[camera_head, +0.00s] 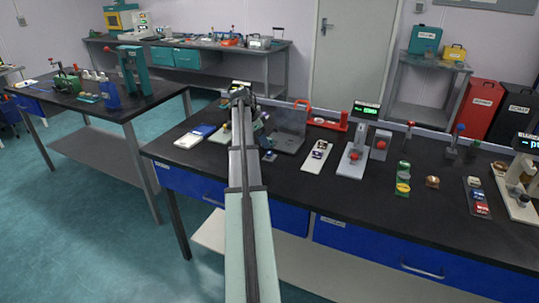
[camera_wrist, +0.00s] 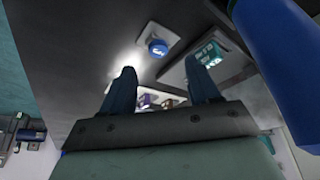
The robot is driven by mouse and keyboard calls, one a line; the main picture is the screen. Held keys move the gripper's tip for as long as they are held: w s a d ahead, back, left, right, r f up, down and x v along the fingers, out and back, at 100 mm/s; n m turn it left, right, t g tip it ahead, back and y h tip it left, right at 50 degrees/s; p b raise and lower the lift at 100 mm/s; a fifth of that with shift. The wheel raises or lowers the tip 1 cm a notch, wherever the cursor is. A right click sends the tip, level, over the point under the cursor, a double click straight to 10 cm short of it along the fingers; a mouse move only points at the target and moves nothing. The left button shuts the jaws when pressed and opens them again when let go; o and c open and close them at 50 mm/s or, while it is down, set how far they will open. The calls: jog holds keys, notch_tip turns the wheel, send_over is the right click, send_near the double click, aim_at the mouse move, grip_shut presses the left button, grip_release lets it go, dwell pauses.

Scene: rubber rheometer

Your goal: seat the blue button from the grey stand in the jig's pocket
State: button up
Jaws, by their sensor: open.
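My gripper (camera_wrist: 160,88) is open in the wrist view, with two dark fingers apart and nothing between them. A round blue button (camera_wrist: 157,47) with pale lettering shows beyond the fingertips, between them and apart from both. Its support is hard to make out. In the head view, a small blue-topped piece (camera_head: 269,155) on the bench may be the same button on its stand. My arm hides part of the bench there. I cannot pick out the jig's pocket with certainty in either view.
A green lettered block (camera_wrist: 207,54) on a pale plate lies beyond the right finger. A large blue cylinder (camera_wrist: 275,45) fills the wrist view's upper right. On the black bench, a pale strip with dark pieces (camera_head: 318,156) and a device with a red knob (camera_head: 354,155) stand to the right.

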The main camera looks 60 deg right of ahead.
aim_at(269, 152)
jog(key=shift+x, duration=2.75)
jog(key=shift+a, duration=0.15)
grip_shut()
